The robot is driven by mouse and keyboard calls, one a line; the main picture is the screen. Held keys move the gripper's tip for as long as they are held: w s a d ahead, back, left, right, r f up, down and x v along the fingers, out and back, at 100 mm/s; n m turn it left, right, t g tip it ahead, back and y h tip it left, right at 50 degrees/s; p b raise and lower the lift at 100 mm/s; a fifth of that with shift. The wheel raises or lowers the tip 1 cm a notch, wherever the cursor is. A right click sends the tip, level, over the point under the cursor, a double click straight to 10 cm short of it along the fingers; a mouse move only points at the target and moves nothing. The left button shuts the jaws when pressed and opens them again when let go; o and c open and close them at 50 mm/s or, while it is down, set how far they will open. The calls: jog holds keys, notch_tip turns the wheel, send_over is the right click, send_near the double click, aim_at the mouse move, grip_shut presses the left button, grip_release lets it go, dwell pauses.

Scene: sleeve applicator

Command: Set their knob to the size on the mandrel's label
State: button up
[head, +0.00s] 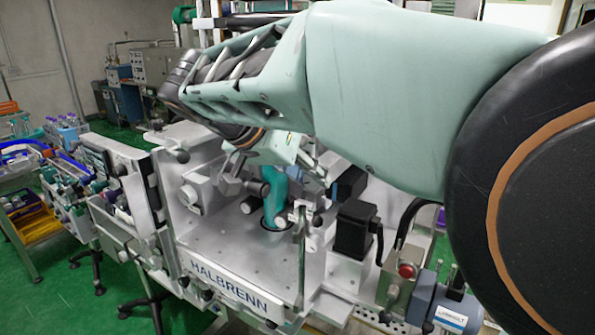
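The sleeve applicator is a light metal machine marked HALBRENN (229,288), with an open work bay in the middle of the head view. A teal upright part (275,197) stands in the bay over a dark round opening; I cannot tell whether it is the mandrel. My arm reaches in from the right and bends down into the bay. No size label can be read, and I cannot make out which knob is the size knob.
A control box with a red button (406,270) and a blue motor (455,308) stand at the machine's right. A cart with a yellow tray (38,226) is at the left. My arm covers much of the upper right. Green floor (68,300) is clear at lower left.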

jog(key=c, duration=0.5)
jog(key=n+h, duration=0.1)
jog(key=n+g+h, duration=0.1)
jog(key=h, duration=0.1)
jog(key=shift+w+a+f+g+h, duration=0.15)
jog(key=shift+w+a+g+h, duration=0.05)
jog(key=shift+a+g+h, duration=0.1)
jog(key=n+h, duration=0.1)
jog(key=n+g+h, duration=0.1)
jog(key=h, duration=0.1)
jog(key=n+h, duration=0.1)
jog(key=shift+a+f+h, duration=0.2)
jog(key=shift+f+h, duration=0.1)
jog(key=n+h, duration=0.3)
jog(key=shift+f, duration=0.25)
jog(key=shift+f+n+t+h, duration=0.15)
jog(key=shift+n+t+h, duration=0.55)
jog(key=shift+n+h, duration=0.95)
jog(key=shift+d+n, duration=0.1)
jog(key=shift+n, duration=0.25)
